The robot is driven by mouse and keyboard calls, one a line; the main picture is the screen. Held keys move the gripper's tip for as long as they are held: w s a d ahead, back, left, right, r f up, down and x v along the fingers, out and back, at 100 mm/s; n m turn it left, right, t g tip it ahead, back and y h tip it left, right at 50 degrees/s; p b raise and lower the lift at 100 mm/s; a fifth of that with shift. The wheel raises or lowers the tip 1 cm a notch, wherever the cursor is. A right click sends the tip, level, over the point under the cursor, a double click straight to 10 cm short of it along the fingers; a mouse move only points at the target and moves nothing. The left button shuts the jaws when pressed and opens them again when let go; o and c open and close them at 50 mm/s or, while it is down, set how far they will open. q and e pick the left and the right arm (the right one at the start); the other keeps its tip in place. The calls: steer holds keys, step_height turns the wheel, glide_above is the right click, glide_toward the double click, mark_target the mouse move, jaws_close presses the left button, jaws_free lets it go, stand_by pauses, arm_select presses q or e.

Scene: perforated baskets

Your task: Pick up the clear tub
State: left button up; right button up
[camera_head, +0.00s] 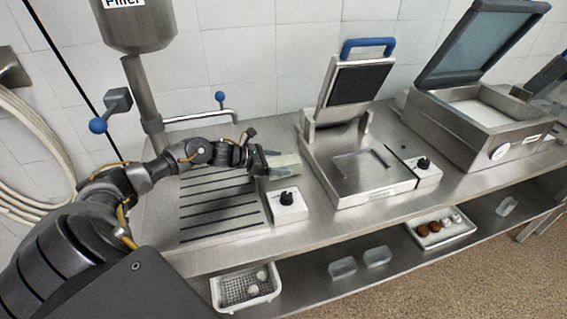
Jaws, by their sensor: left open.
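A pale, see-through clear tub (287,161) sits on the steel counter at the right edge of the slotted drain area, behind a small box with a black knob. My left gripper (272,161) reaches it from the left, open, with its fingertips at the tub's left end. The fingers hide part of that end, and I cannot tell whether they touch it. More clear tubs, two side by side (342,268) (377,256) and another at the right (507,206), are on the lower shelf. My right gripper is not in view.
The knob box (287,208) stands just in front of the tub. A press with a raised lid (358,176) is close on the right, and a larger lidded machine (480,110) is beyond it. A white perforated basket (246,288) and a white tray (441,230) are on the lower shelf.

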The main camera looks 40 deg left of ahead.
arm_select(q)
steer(key=shift+w+d+f, duration=0.3)
steer(key=shift+w+d, duration=0.1)
steer(key=shift+w, duration=0.15)
steer(key=shift+r, duration=0.1)
steer(key=c, duration=1.2)
